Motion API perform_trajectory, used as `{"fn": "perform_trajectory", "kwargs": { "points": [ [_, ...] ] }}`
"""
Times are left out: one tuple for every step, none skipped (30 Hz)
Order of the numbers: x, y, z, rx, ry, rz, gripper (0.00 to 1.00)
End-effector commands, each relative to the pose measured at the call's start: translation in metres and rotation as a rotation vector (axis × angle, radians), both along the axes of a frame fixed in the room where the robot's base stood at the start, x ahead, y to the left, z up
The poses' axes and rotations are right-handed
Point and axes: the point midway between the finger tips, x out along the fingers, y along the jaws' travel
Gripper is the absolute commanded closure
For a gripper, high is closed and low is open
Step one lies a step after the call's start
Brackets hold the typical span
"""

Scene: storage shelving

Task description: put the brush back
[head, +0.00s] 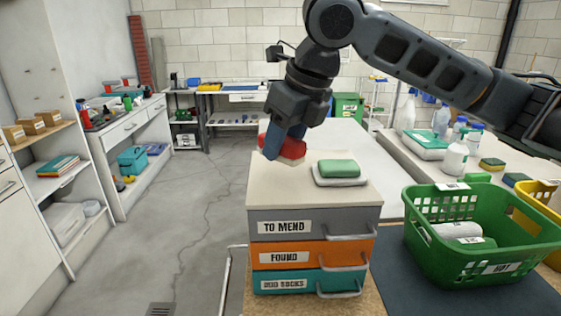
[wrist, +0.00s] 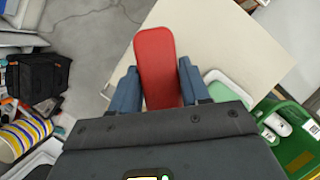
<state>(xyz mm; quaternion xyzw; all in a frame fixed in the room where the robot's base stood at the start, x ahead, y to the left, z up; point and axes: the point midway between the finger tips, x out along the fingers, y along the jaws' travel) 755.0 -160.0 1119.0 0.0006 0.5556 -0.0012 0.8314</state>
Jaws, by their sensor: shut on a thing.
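The brush has a red back (head: 292,148) and a pale underside, which I take for bristles. My gripper (head: 284,140) points down over the left back part of the drawer unit's cream top (head: 270,190), with its blue fingers around the brush. In the wrist view the red back (wrist: 157,62) lies between the two fingers (wrist: 158,88) and sticks out beyond them. The brush is at or just above the top; I cannot tell whether it touches. A finger hides part of it in the head view.
A green block on a white dish (head: 340,182) sits right of the brush. The drawers below read TO MEND, FOUND and ODD SOCKS. A green basket (head: 480,262) with a white roll stands at right. Bottles (head: 455,152) and sponges stand on the counter behind. The top's front is clear.

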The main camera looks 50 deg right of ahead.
Motion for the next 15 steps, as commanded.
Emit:
{"fn": "perform_trajectory", "kwargs": {
  "points": [
    [0.002, 0.003, -0.002, 0.000, 0.000, 0.001, 0.82],
    [0.003, 0.004, -0.003, 0.000, -0.001, 0.000, 0.82],
    [0.004, 0.005, -0.004, 0.000, -0.001, 0.000, 0.82],
    [0.004, 0.005, -0.005, 0.000, -0.001, -0.001, 0.82],
    [0.004, 0.005, -0.007, 0.000, 0.000, -0.001, 0.82],
    [0.004, 0.005, -0.010, 0.001, 0.000, -0.002, 0.82],
    [0.004, 0.005, -0.013, 0.001, 0.000, -0.002, 0.82],
    [0.004, 0.005, -0.017, 0.001, 0.001, -0.002, 0.82],
    [0.003, 0.005, -0.023, 0.000, 0.002, -0.002, 0.82],
    [0.003, 0.005, -0.027, 0.002, 0.001, -0.001, 0.82],
    [0.003, 0.005, -0.032, 0.002, 0.002, -0.001, 0.82],
    [0.004, 0.005, -0.037, 0.002, 0.001, -0.001, 0.82],
    [0.003, 0.005, -0.040, 0.001, 0.001, -0.002, 0.82],
    [0.003, 0.005, -0.042, 0.000, 0.001, -0.001, 0.82],
    [0.003, 0.005, -0.044, -0.001, 0.000, -0.001, 0.82]
  ]
}}
